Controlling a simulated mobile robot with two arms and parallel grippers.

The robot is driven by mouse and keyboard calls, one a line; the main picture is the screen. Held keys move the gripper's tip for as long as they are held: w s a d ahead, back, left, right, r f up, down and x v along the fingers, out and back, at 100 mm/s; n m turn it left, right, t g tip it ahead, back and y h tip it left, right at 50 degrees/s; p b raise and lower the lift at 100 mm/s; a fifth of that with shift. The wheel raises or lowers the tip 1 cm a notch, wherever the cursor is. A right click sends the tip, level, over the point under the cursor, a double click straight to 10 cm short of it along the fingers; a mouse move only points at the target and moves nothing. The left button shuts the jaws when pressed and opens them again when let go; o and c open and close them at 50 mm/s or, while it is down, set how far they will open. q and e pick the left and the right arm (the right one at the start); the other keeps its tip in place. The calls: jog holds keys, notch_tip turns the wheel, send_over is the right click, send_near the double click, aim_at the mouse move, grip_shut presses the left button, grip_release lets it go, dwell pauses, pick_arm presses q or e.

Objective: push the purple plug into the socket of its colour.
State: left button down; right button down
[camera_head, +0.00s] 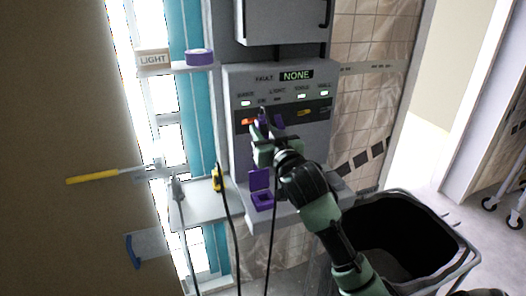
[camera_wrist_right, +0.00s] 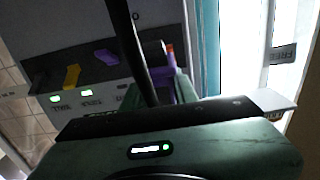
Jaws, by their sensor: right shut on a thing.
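My right gripper (camera_head: 262,143) is in front of the grey panel (camera_head: 245,85), shut on the purple plug (camera_head: 262,118). The plug also shows in the right wrist view (camera_wrist_right: 184,89), partly hidden behind a black cable (camera_wrist_right: 137,50). A purple part in the panel's dark strip, seemingly the purple socket (camera_wrist_right: 107,57), shows between the yellow and orange parts. The gripper hides part of this row in the head view, and I cannot tell whether the plug touches the socket. My left gripper is not in view.
The panel display (camera_head: 296,76) reads NONE. An open purple box (camera_head: 262,203) and a yellow connector (camera_head: 217,178) are at the ledge below. A black bin (camera_head: 440,226) stands at right. A small shelf (camera_head: 180,69) holds a LIGHT sign and a purple roll.

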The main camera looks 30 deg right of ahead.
jog(key=shift+r, duration=0.6)
jog(key=shift+w+r, duration=0.1)
jog(key=shift+w, duration=0.05)
jog(key=shift+w+d+f+p, duration=0.1)
jog(key=shift+w+f+p, duration=0.1)
jog(key=shift+p, duration=0.4)
jog(key=f, duration=0.6)
jog(key=s+f+t, duration=0.1)
jog(key=f, duration=0.5)
jog(key=f+t, duration=0.1)
jog(key=f, duration=0.5)
jog(key=shift+s+h+p, duration=0.2)
jog(key=shift+h+p, duration=0.1)
jog(key=shift+p, duration=0.05)
jog(key=shift+f+b, duration=0.35)
jog(key=shift+f, duration=0.25)
jog(key=shift+p, duration=0.3)
jog(key=shift+s+f+b, duration=0.1)
jog(key=shift+f+b, duration=0.45)
jog(key=shift+f, duration=0.2)
